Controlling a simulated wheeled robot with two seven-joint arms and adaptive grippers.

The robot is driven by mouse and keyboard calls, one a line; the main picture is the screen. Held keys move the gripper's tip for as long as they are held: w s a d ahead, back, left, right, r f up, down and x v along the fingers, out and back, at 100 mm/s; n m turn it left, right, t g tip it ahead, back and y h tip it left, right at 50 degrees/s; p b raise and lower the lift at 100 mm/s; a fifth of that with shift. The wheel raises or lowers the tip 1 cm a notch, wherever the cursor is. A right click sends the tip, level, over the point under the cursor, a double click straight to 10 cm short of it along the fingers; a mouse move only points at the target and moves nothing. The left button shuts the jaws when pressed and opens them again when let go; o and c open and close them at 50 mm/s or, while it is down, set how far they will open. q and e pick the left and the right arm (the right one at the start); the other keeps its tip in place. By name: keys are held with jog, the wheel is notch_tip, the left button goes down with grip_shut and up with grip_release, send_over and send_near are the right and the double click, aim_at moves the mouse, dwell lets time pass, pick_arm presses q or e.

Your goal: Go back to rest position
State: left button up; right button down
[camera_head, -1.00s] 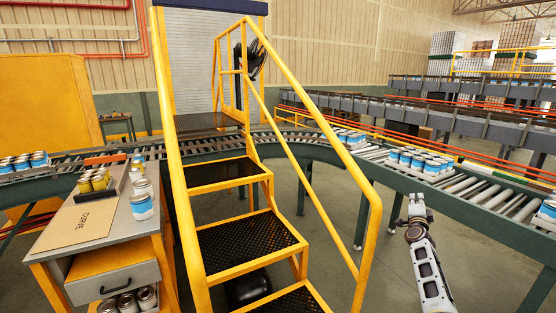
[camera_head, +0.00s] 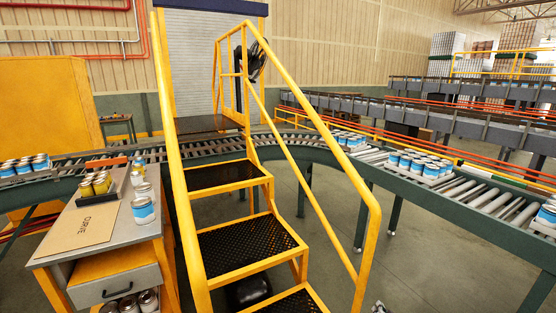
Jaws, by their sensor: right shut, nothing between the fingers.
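Only the tip of my right gripper (camera_head: 379,307) shows, at the bottom edge of the head view, right of the yellow stair rail. It is low over the floor, shut and empty, and apart from the conveyor. The rest of my right arm is out of the picture. My left gripper is not in view.
Yellow stairs (camera_head: 250,240) with handrails stand in the centre. A roller conveyor (camera_head: 480,190) carrying cans (camera_head: 418,162) curves behind them to the right. A grey workbench (camera_head: 60,245) with cans and a cardboard sheet (camera_head: 85,225) is at left. Floor below the right conveyor is clear.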

jog(key=s+a+f+n+g+y+p, duration=0.1)
jog(key=s+a+f+n+g, duration=0.25)
jog(key=s+f, duration=0.85)
jog(key=s+a+f+n+g+y+p, duration=0.15)
jog(key=s+a+f, duration=0.35)
jog(key=s+f, duration=0.75)
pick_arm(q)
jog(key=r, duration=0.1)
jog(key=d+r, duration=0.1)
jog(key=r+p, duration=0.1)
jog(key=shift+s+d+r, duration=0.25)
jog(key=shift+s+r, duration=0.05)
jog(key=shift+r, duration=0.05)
pick_arm(e)
jog(key=s+a+f+n+g, duration=0.1)
jog(key=s+a+n+g, duration=0.1)
jog(key=s, duration=1)
jog(key=s+a+f+n+g, duration=0.1)
jog(key=s+a+n+g, duration=0.1)
jog(key=s, duration=1.1)
jog(key=s+a+f+n+g, duration=0.1)
jog(key=s+a+f+g, duration=0.1)
jog(key=s, duration=1.1)
jog(key=shift+a+n, duration=0.2)
jog(key=shift+n, duration=0.2)
jog(key=shift+f, duration=0.1)
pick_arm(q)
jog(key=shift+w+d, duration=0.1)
pick_arm(e)
jog(key=shift+s, duration=0.2)
